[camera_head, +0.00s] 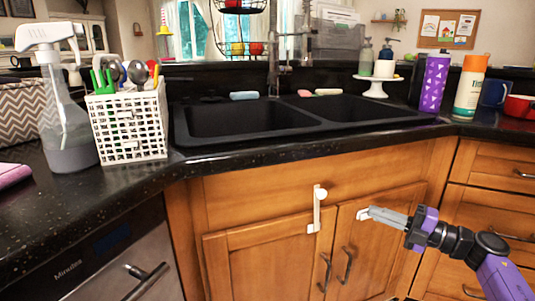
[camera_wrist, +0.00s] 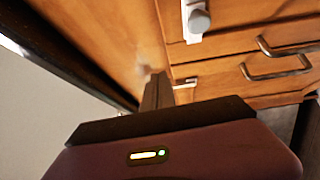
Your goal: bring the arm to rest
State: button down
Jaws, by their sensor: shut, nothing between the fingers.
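My gripper (camera_head: 368,214) is at the lower right in the head view, in front of the wooden cabinet doors under the sink. Its fingers are together with nothing between them, and they point left. My purple and black arm reaches in from the lower right corner. In the wrist view the closed fingers (camera_wrist: 157,92) show at the centre, with cabinet wood beyond them. I cannot tell whether the fingertips touch the door.
A white latch (camera_head: 316,208) hangs on the cabinet front, left of my gripper. Cabinet door handles (camera_head: 346,266) stick out below. The black double sink (camera_head: 235,119) is set in the dark counter above. A dishwasher (camera_head: 115,265) is at the lower left.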

notch_tip(320, 180, up, 6)
jog(key=r+m+t, duration=0.1)
jog(key=m+t, duration=0.1)
jog(key=t, duration=0.2)
jog(key=s+a+f+m+t+h, duration=0.1)
jog(key=s+a+m+t+h, duration=0.3)
jog(key=m+t, duration=0.3)
jog(key=s+a+f+m+h, duration=0.2)
jog(key=s+f+m+h, duration=0.5)
jog(key=s+m, duration=0.4)
jog(key=s+a+f+m+h, duration=0.2)
jog(key=s+f+m+h, duration=0.5)
jog(key=s, duration=0.6)
jog(key=s+a+f+g+y, duration=0.1)
jog(key=s+a+g, duration=0.15)
jog(key=s, duration=0.65)
jog(key=s+a+f+m+g+y, duration=0.1)
jog(key=s+g, duration=0.2)
jog(key=s, duration=0.6)
jog(key=s+a+f+g+y, duration=0.1)
jog(key=s+f+g, duration=0.1)
jog(key=s, duration=0.7)
notch_tip(320, 180, up, 31)
jog(key=p, duration=3.1)
jog(key=shift+m, duration=0.3)
